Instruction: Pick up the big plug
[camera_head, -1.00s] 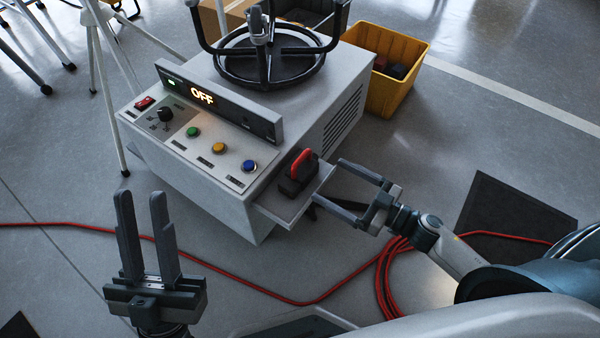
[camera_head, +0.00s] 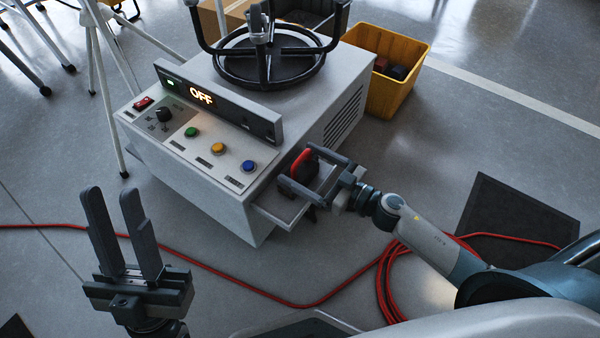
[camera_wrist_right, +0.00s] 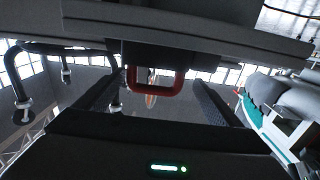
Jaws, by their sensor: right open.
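The big plug, a dark block with a red handle (camera_head: 302,164), sits on the small side shelf (camera_head: 283,209) of the grey machine. In the right wrist view its red loop handle (camera_wrist_right: 155,92) shows between my two fingers. My right gripper (camera_head: 300,167) is open, with one finger on either side of the plug; I cannot tell whether they touch it. One finger partly hides the plug in the head view. My left gripper (camera_head: 111,190) is open and empty, at the lower left, away from the machine.
The machine (camera_head: 230,140) has a lit OFF display (camera_head: 202,97), buttons and a round black stand on top. A yellow bin (camera_head: 392,95) stands behind it. A red cable (camera_head: 390,275) lies on the floor. A dark mat (camera_head: 515,220) lies at right.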

